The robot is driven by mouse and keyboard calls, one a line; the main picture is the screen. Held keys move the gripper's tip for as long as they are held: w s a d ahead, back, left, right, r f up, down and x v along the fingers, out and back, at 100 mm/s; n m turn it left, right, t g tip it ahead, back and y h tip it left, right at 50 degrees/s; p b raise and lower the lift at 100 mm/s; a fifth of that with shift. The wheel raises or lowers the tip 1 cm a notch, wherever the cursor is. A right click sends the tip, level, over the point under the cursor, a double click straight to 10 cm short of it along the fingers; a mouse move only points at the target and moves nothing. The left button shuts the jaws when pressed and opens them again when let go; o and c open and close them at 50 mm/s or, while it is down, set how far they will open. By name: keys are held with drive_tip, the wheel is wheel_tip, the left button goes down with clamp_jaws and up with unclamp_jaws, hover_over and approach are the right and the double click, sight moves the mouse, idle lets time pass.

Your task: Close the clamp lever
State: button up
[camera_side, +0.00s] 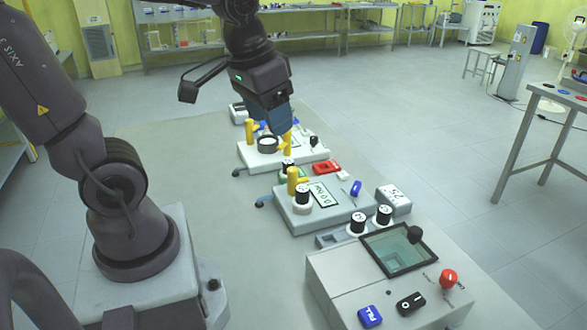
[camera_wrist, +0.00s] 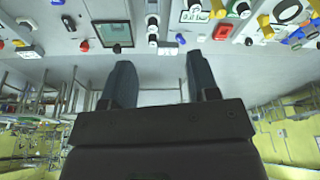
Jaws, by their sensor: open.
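My gripper (camera_side: 282,128) is above the far white device (camera_side: 262,158), pointing down, beside a yellow upright part (camera_side: 288,145). In the wrist view my gripper's two dark fingers (camera_wrist: 159,60) are spread with nothing between them. I cannot tell for certain which part is the clamp lever. A blue lever (camera_side: 355,188) also stands on the middle device. Blue and yellow parts (camera_wrist: 300,35) show at the wrist view's right edge.
The near grey box (camera_side: 330,270) has a dark-framed window, a red knob (camera_side: 448,278), a blue button (camera_side: 369,316) and a black switch (camera_side: 411,302). A red part (camera_side: 326,167) sits between the devices. Black-topped cylinders (camera_side: 358,223) stand nearby. Tabletop left of the devices is clear.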

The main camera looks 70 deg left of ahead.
drive_tip(key=w+a+f+n+g, duration=0.3)
drive_tip(key=w+a+f+n, duration=0.2)
drive_tip(key=a, duration=0.3)
drive_tip(key=n, duration=0.9)
approach(293, 169)
drive_tip(key=shift+h, duration=0.3)
drive_tip(key=f, duration=0.9)
drive_tip(key=shift+a+f, duration=0.3)
drive_tip(key=c, duration=0.9)
